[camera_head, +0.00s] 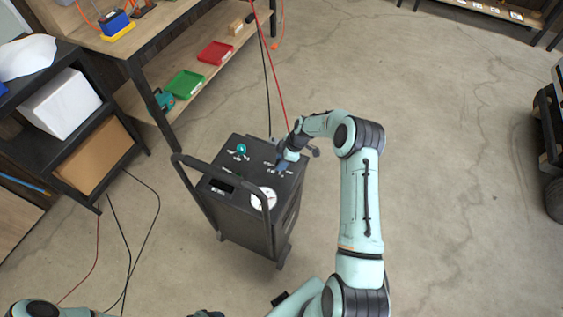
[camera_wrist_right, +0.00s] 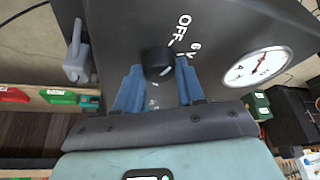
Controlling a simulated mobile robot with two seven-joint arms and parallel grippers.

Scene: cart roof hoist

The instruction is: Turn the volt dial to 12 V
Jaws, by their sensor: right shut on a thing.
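The black volt dial (camera_wrist_right: 157,61) is on the dark top panel of the charger cart (camera_head: 246,228). My right gripper (camera_wrist_right: 159,74) has its two blue fingers on either side of the dial and is shut on it. In the head view the right gripper (camera_head: 284,168) is at the panel's far right part and hides the dial. White "OFF" and "6 V" labels show beside the dial in the wrist view; other labels are hidden by the fingers. I cannot make out the dial's pointer. My left gripper is not in view.
A round white gauge (camera_head: 263,198) and a teal knob (camera_head: 241,149) are on the panel. The cart's handle (camera_head: 222,175) rises at its near left. A grey clamp (camera_wrist_right: 78,54) is at the panel's edge. A red cable (camera_head: 273,75) hangs nearby.

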